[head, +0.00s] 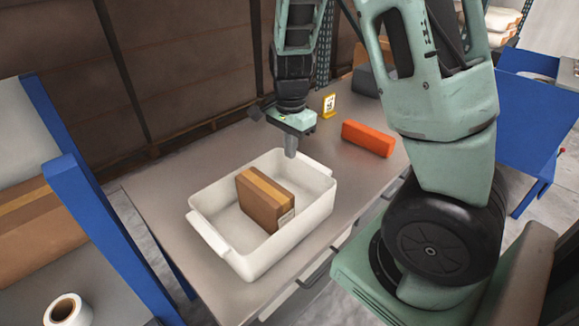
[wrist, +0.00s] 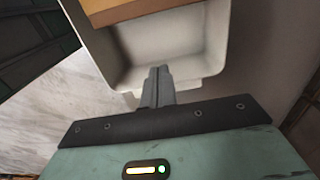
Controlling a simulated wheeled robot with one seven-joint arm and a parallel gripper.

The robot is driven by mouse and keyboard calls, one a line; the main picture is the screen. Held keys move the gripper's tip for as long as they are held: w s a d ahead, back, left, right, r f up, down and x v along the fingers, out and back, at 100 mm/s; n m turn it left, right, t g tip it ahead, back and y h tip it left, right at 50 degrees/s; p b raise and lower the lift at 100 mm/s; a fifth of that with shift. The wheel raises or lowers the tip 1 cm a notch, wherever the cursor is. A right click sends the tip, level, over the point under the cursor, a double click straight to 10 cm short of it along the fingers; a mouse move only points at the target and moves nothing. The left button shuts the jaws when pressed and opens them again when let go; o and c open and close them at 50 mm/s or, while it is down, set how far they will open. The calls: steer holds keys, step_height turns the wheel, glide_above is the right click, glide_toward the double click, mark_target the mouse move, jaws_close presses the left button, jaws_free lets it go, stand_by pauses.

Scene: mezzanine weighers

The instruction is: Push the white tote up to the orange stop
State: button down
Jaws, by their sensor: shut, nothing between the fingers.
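The white tote (head: 316,208) stands upright on the grey table, with a brown cardboard box (head: 268,200) inside it. The orange stop (head: 368,138) is a low block on the table, to the right of the tote and beyond it, with bare tabletop between them. My gripper (head: 291,153) points down, shut and empty, at the tote's far right end. In the wrist view the shut fingers (wrist: 160,72) overlap the tote's end wall (wrist: 205,62). I cannot tell whether they touch it. The box (wrist: 120,10) shows at the top edge there.
A small yellow-framed sign (head: 329,105) and a dark grey item (head: 367,81) stand at the table's back right. The tabletop (head: 165,205) left of the tote is bare.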

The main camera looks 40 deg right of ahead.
mark_target(297, 173)
step_height(297, 173, down, 10)
steer(key=shift+s+b, duration=0.1)
steer(key=shift+b, duration=0.8)
steer(key=shift+d, duration=1.25)
steer(key=shift+d+p, duration=0.3)
steer(key=shift+d, duration=0.5)
steer(key=d, duration=1)
steer(key=w+d, duration=0.1)
steer(key=d, duration=1.9)
steer(key=shift+w, duration=0.15)
steer(key=shift+a, duration=0.1)
